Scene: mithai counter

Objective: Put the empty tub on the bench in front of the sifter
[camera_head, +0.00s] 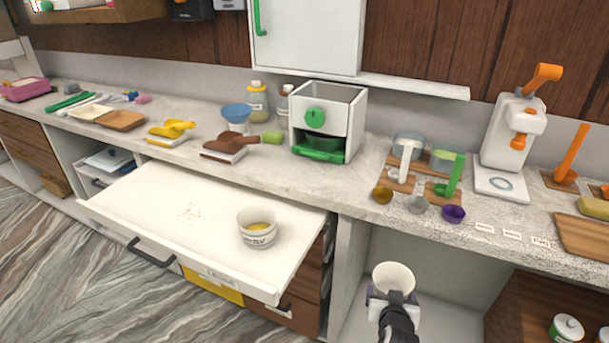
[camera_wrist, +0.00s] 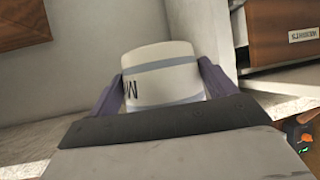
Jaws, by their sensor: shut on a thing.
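A white tub (camera_head: 394,276) is held in my gripper (camera_head: 392,298), low in front of the open space under the counter. Its inside looks pale and empty. In the wrist view the tub (camera_wrist: 160,74) sits between the two purple fingers of my gripper (camera_wrist: 161,92), with grey-blue bands and part of a dark letter showing. The sifter (camera_head: 327,120), a white box with a green knob and a green drawer, stands on the grey speckled bench (camera_head: 290,162). The bench strip in front of the sifter is bare.
A white pull-out board (camera_head: 150,203) juts out left of my gripper, bearing another tub (camera_head: 258,228) with yellow contents. Right of the sifter are wooden boards with jars, scoops and small coloured cups (camera_head: 453,213). A brown scoop (camera_head: 232,142) lies left of the sifter.

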